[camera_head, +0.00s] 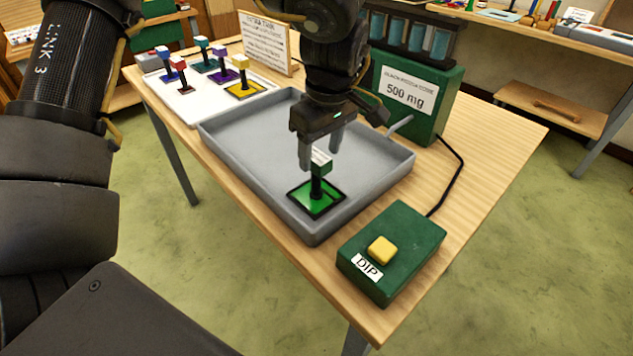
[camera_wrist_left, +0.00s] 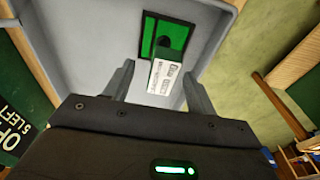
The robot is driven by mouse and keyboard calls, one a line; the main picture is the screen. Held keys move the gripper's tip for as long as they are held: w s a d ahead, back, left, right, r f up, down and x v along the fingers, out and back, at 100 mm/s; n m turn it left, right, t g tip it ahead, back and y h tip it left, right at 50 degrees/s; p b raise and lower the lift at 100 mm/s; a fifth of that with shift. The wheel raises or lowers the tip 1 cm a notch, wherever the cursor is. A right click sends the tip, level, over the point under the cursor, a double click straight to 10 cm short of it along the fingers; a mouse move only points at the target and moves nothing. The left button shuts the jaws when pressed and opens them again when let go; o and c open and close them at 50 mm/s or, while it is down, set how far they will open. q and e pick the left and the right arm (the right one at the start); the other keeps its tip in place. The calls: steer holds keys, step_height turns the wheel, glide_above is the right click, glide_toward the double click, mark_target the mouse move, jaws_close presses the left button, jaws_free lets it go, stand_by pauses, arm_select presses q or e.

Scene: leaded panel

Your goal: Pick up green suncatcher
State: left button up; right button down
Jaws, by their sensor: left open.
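The green suncatcher (camera_head: 317,198) is a flat green square with a dark border, lying in the near corner of the grey tray (camera_head: 250,190). A dark post rises from it, topped by a green and white block (camera_head: 321,162). My left gripper (camera_head: 320,160) is open above it, with its fingers at about the height of the block in the head view. In the left wrist view the suncatcher (camera_wrist_left: 165,38) shows beyond the open fingers (camera_wrist_left: 158,85), and the labelled block lies between their lines. I cannot tell whether a finger touches it. My right gripper is not in view.
A green box with a yellow button (camera_head: 382,249) marked DIP stands at the table's near corner. A green machine (camera_head: 412,92) marked 500 mg stands behind the tray. Several other suncatchers stand on a white board (camera_head: 205,95) at the back left, beside a sign (camera_head: 265,42).

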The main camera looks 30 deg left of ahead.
mark_target(315, 168)
arm_select(q)
steer(key=f, duration=0.2)
steer(key=a+f, duration=0.1)
steer(key=shift+s+f, duration=0.1)
steer(key=shift+f, duration=0.85)
steer(key=c, duration=1.1)
jaws_close()
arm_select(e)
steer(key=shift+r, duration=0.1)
arm_select(q)
steer(key=shift+r, duration=0.15)
